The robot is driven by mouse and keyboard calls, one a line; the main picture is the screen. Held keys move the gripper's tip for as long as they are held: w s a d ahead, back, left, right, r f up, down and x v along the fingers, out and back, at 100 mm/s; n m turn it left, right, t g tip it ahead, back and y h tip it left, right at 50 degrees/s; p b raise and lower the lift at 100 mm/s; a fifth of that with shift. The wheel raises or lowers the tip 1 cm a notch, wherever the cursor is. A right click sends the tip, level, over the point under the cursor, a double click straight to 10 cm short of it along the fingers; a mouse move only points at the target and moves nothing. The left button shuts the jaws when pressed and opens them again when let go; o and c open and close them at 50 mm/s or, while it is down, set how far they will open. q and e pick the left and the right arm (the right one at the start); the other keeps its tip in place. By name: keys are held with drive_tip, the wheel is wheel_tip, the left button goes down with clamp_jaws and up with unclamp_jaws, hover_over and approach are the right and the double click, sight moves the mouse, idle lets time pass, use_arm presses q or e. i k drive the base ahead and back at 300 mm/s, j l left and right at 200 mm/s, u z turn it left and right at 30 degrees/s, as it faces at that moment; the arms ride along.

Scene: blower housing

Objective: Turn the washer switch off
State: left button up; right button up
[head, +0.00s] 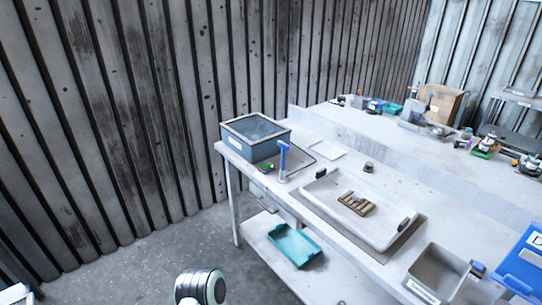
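A grey-blue tank (252,148) with a dark top and a white label stands at the far left end of the bench. A small green part (267,166), possibly the washer switch, sits at the tank's front right; it is too small to tell its position. A blue-topped upright post (283,160) stands just right of it. No gripper shows in this view. A white and black rounded arm part of mine is at the bottom, well short of the bench.
The pale bench (330,160) holds a white sink-like tray (385,233) with a brown slatted piece (356,203), and a grey bin (437,272). A blue bin (522,262) is at the right edge. A teal tray (295,245) lies on the lower shelf. Floor left of the bench is clear.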

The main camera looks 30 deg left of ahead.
sight(265, 167)
drive_tip(key=i+j+z, duration=0.1)
drive_tip(key=j, duration=0.25)
drive_tip(key=i+j, duration=0.15)
drive_tip(key=j, duration=0.2)
drive_tip(key=i+j+z, duration=0.15)
drive_tip(key=j, duration=0.2)
drive_tip(key=i+j, duration=0.1)
drive_tip(key=j, duration=0.3)
drive_tip(key=i+j, duration=0.1)
drive_tip(key=j, duration=0.35)
drive_tip(key=i+j, duration=0.15)
drive_tip(key=j, duration=0.25)
drive_tip(key=i+j+z, duration=0.1)
drive_tip(key=j, duration=0.35)
drive_tip(key=i+j, duration=0.1)
drive_tip(key=j, duration=0.3)
